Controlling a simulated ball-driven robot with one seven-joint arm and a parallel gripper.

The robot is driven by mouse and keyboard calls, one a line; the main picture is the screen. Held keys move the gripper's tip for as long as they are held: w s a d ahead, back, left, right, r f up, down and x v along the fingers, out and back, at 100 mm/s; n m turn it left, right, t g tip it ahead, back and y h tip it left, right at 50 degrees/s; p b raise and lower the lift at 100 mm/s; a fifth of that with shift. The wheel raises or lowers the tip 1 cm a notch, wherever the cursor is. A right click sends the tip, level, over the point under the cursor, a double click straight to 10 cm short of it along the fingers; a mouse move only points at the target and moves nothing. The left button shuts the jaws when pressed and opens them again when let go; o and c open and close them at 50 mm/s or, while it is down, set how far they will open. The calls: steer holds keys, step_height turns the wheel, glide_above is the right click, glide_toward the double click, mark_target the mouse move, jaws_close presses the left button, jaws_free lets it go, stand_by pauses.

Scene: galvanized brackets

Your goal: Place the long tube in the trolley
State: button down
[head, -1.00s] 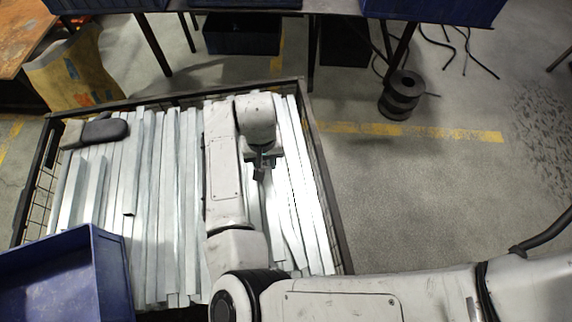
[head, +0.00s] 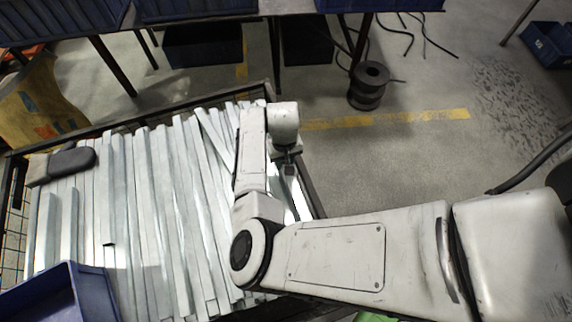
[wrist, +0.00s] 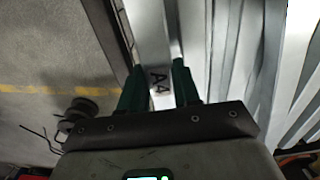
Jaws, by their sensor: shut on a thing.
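My gripper (head: 290,172) is over the right side of the trolley, close to its right rim. In the wrist view, its two green fingers (wrist: 160,90) are shut on a long pale metal tube (wrist: 148,28) marked "A4", which runs away from the gripper. In the head view my arm hides most of this tube, so I cannot tell whether it touches the pieces below. The trolley (head: 160,117) is a dark-framed cart with mesh sides, filled with long galvanized pieces (head: 150,215) lying side by side. Some on the right lie askew.
A blue bin (head: 60,285) stands at the trolley's lower left. A dark grey object (head: 72,161) lies on the pieces at the upper left. A black spool (head: 369,85) stands on the floor beyond the trolley. Open floor (head: 420,150) lies to the right.

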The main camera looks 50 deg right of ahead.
steer(key=shift+s+d+f+b, duration=0.1)
steer(key=shift+d+f+b, duration=0.1)
steer(key=shift+f, duration=0.7)
steer(key=shift+d+f+b, duration=0.1)
steer(key=shift+f+b, duration=0.1)
steer(key=shift+f, duration=0.7)
steer(key=shift+f, duration=0.1)
steer(key=c, duration=1.1)
jaws_free()
